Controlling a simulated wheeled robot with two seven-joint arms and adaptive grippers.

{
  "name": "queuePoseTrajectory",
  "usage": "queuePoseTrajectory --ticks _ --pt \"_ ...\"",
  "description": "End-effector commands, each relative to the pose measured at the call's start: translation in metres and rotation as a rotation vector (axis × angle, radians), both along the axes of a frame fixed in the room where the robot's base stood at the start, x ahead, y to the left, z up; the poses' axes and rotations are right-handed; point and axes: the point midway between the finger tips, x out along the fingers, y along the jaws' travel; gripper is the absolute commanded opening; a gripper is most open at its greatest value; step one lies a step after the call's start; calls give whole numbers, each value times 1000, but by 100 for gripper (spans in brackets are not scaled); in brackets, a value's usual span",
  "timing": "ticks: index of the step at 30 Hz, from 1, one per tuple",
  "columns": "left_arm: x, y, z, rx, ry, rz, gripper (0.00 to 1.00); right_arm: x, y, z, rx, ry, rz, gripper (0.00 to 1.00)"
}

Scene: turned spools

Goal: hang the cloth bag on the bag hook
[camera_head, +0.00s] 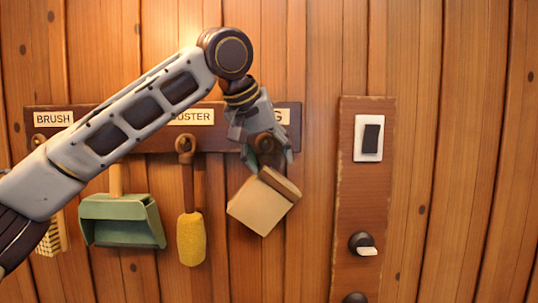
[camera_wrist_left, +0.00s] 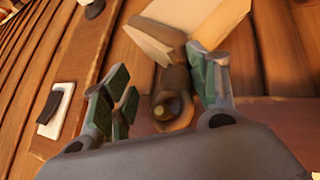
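The cloth bag (camera_head: 258,208) is tan with a brown flap and hangs tilted below the rack's right end. Its pale body (camera_wrist_left: 205,22) also shows at the top of the left wrist view. A brown strap (camera_wrist_left: 177,82) runs from the bag to the bag hook (camera_wrist_left: 172,110), a round peg with a yellowish tip; the strap's end appears to be around the peg. My left gripper (camera_head: 268,150) is at the hook, above the bag. In the wrist view its green-padded fingers (camera_wrist_left: 165,92) stand wide apart on either side of the strap and peg, touching neither visibly. My right gripper is not in view.
The dark rack (camera_head: 225,140) bears labels; the bag's label is partly hidden. A yellow duster (camera_head: 190,235), a green dustpan (camera_head: 122,220) and a brush (camera_head: 52,238) hang to the left. A switch panel (camera_head: 345,200) with knobs is at right. Bare planks lie between.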

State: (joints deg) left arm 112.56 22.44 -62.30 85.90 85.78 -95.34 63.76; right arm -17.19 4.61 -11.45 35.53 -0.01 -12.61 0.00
Motion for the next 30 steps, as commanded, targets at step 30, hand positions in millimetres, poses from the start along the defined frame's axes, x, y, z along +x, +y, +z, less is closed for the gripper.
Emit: queuePoseTrajectory --ticks 30 --pt "-42 24 60 -1 -1 0 60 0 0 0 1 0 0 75"
